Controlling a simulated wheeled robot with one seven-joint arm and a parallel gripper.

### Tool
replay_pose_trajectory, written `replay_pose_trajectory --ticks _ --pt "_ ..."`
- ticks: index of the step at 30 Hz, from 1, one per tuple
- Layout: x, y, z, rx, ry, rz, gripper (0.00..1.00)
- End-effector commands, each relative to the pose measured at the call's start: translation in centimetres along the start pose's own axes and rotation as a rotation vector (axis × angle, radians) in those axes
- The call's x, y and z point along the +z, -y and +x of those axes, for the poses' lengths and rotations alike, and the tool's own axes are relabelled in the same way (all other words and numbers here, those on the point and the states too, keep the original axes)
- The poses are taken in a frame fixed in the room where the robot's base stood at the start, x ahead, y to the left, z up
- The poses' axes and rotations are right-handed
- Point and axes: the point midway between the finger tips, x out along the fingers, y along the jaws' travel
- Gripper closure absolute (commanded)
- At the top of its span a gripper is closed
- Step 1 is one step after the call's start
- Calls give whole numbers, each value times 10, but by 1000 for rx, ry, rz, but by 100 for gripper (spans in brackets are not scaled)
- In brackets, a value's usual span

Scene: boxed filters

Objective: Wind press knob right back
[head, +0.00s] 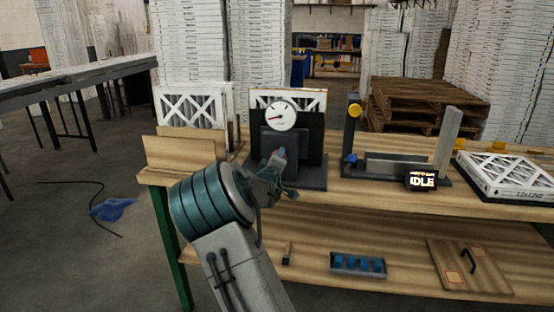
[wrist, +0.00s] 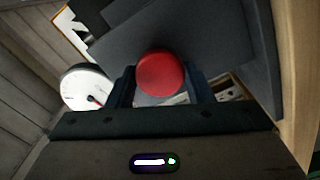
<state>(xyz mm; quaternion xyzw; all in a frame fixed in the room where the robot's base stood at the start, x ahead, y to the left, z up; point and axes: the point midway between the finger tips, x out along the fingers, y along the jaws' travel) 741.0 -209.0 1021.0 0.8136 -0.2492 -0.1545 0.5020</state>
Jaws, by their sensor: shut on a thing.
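The press (head: 287,149) is a dark upright block with a base, standing on the workbench. A round white gauge (head: 280,116) sits on its upper part; it also shows at the left of the wrist view (wrist: 88,88). The red round knob (wrist: 160,73) is on the press front. My gripper (head: 279,166) is at the knob, and in the wrist view its two dark fingers (wrist: 162,90) are shut on it, one at each side. In the head view my gripper mostly hides the knob.
A fixture (head: 395,160) with a yellow knob and a display reading IDLE stands to the right. Boxed filters stand behind the press and at left, and another filter (head: 507,175) lies at right. The shelf below holds a blue tray (head: 358,264) and a board (head: 468,266).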

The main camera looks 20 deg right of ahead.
Motion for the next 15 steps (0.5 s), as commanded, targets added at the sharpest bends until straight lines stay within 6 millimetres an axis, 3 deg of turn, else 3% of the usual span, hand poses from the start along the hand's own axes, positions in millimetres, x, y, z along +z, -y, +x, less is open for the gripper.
replay_pose_trajectory --ticks 15 --pt "0 0 0 0 -2 -52 76"
